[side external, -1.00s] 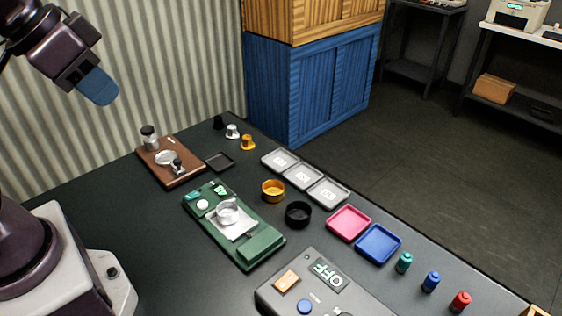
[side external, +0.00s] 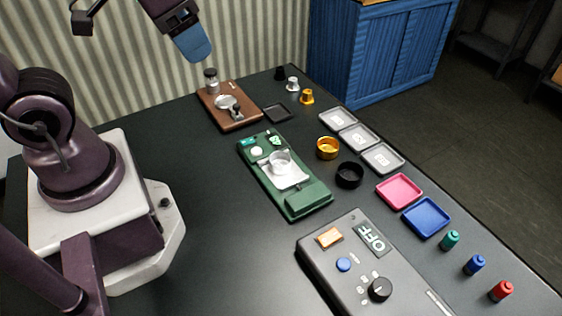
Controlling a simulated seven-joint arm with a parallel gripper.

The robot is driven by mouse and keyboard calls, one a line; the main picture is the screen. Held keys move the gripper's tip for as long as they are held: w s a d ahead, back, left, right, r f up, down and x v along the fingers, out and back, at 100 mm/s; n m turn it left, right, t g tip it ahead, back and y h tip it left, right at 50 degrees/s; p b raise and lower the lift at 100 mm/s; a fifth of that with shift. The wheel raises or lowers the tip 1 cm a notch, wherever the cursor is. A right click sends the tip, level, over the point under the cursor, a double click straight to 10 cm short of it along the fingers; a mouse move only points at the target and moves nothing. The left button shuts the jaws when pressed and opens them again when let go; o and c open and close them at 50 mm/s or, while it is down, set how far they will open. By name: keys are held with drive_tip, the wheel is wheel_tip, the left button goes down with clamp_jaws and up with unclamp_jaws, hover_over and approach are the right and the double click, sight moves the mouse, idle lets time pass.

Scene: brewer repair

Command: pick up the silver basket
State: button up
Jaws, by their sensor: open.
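The silver basket (side external: 280,162) is a small round metal cup. It sits on the white plate of the green brewer unit (side external: 310,205) in the middle of the table. My gripper (side external: 197,45) is high at the upper left, above and behind the table, well apart from the basket. One blue fingertip shows plainly; the gap between the fingers is hidden from this side. Nothing shows in its grip.
A gold cup (side external: 327,148) and a black cup (side external: 348,175) stand right of the green unit. A brown board (side external: 240,121) with small parts lies behind it. A grey control box (side external: 345,290) stands in front. Trays line the right side.

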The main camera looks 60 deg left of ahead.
drive_tip(key=w+f+m+g, duration=0.2)
drive_tip(key=w+f+g, duration=0.1)
drive_tip(key=w+f, duration=0.25)
drive_tip(key=m+g, duration=0.1)
drive_tip(key=m, duration=1.2)
hover_over(282, 161)
drive_tip(key=d, duration=0.2)
drive_tip(key=f, duration=2)
drive_tip(key=shift+s+a+f, duration=0.1)
drive_tip(key=shift+s+f, duration=0.1)
drive_tip(key=shift+s, duration=0.15)
drive_tip(key=f, duration=0.5)
drive_tip(key=shift+s+a+f, duration=0.1)
drive_tip(key=shift+s, duration=0.1)
drive_tip(key=c, duration=0.7)
